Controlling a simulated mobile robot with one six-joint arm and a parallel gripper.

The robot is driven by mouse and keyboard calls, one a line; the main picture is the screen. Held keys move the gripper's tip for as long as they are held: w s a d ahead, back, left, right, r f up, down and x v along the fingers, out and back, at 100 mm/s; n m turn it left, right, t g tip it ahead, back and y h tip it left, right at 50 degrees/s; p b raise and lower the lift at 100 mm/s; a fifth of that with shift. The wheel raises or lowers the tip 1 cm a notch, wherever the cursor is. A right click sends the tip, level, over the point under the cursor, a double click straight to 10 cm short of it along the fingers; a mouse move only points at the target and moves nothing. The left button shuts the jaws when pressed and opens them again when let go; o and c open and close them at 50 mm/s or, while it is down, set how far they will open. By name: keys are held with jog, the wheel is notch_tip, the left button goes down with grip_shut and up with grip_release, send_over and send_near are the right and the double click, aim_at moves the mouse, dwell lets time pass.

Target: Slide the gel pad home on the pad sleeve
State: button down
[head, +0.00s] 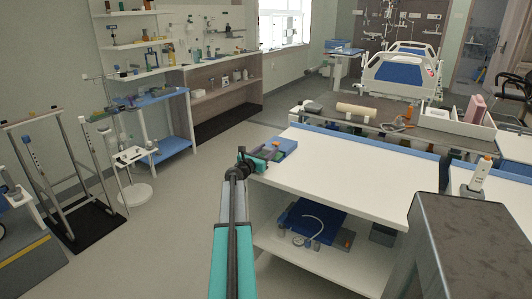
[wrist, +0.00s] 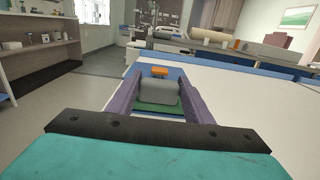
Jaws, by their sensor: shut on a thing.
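My gripper (head: 258,160) reaches over the left end of the white table. In the wrist view its two dark purple fingers (wrist: 158,92) are shut on a grey rounded block (wrist: 158,95), which looks like the gel pad. A small orange piece (wrist: 159,72) shows just beyond the block. A green surface (wrist: 160,108) shows under it. A blue base (wrist: 174,73), seemingly part of the pad sleeve, lies around and beyond them; it also shows in the head view (head: 289,146). The fingers hide the block's sides, and I cannot tell how far it sits on the sleeve.
The white table top (head: 350,165) is clear to the right of the blue base. The lower shelf (head: 325,262) holds a blue item and small objects. A counter (head: 375,121) with a tan roll (head: 356,111) and a white box stands behind. Open floor lies to the left.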

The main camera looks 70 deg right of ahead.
jog(key=shift+s+d, duration=0.1)
jog(key=shift+d, duration=0.45)
jog(key=c, duration=0.8)
grip_release()
jog(key=shift+a, duration=0.15)
jog(key=v, duration=1.2)
jog(key=shift+s+r+b, duration=0.1)
jog(key=shift+b, duration=0.3)
jog(key=shift+v, duration=0.8)
